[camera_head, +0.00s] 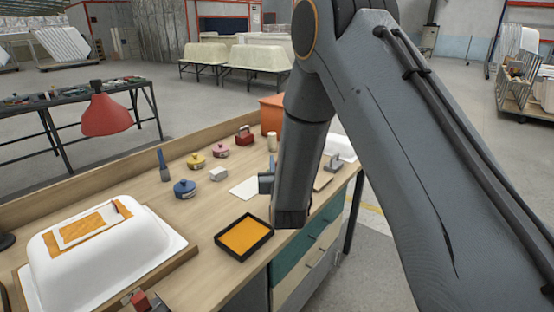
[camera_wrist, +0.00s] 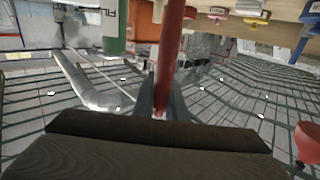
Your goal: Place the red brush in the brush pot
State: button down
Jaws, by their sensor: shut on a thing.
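In the wrist view a red brush handle (camera_wrist: 172,45) rises from between the dark fingers of my gripper (camera_wrist: 160,97), which is shut on it. A wide dark form fills the bottom of that view; I cannot tell whether it is the brush head or my gripper's body. In the head view my arm reaches down over the bench's right part, and the brush cannot be made out there. No container is clearly the brush pot. A cream cylinder (camera_head: 272,141) stands at the bench's back, and a green cylinder (camera_wrist: 115,28) with lettering shows in the wrist view.
A red lamp (camera_head: 105,115) hangs at left.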

jog(key=shift+f, duration=0.45)
jog(key=c, duration=1.7)
grip_release()
jog(key=s, duration=0.3)
jog(key=s+p, duration=0.1)
jog(key=s, duration=0.2)
jog(key=s+d, duration=0.1)
jog(key=s, duration=0.3)
jog(key=shift+d+p, duration=0.1)
jog(key=shift+p, duration=0.3)
